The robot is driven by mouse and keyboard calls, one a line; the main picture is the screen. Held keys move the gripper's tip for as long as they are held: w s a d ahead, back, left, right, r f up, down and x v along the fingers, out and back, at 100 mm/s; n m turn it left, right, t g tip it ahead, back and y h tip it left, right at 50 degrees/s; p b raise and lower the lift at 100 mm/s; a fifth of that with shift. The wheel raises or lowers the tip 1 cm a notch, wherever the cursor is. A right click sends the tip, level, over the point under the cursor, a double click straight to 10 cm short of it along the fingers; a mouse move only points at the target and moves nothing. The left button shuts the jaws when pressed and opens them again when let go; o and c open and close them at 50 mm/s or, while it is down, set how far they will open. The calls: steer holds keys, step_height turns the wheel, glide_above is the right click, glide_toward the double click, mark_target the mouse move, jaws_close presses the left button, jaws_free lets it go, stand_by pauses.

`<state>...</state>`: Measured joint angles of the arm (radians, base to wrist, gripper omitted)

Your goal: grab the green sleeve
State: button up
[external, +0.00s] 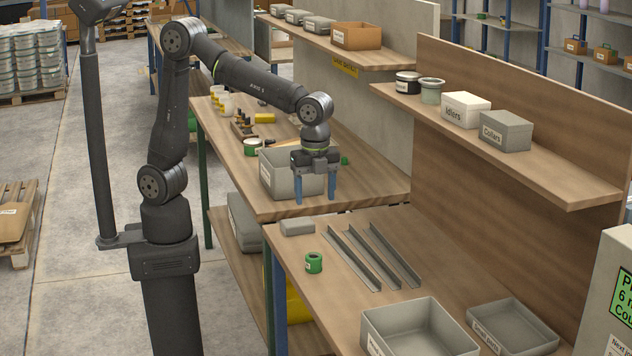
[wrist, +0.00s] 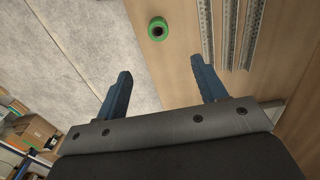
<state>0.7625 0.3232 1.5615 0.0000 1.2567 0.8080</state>
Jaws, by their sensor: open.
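The green sleeve (external: 314,263) is a short ring standing on the near wooden bench, left of the metal rails. It also shows in the wrist view (wrist: 158,29) near the top, beyond the fingertips. My gripper (external: 315,202) has two blue fingers, spread apart and empty, pointing down above the gap between the two benches. In the wrist view the gripper (wrist: 161,78) has its fingers apart with nothing between them. The sleeve is clear of the fingers.
Another grey bin (external: 279,181) stands behind my gripper.

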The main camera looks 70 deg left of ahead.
mark_target(314, 258)
steer(key=f, duration=1.3)
steer(key=shift+d+f, duration=0.2)
steer(key=shift+f, duration=0.1)
steer(key=shift+s+a+f, duration=0.1)
steer(key=shift+f, duration=1.2)
steer(key=shift+s+a+f, duration=0.1)
steer(key=shift+f, duration=1.2)
steer(key=c, duration=1.1)
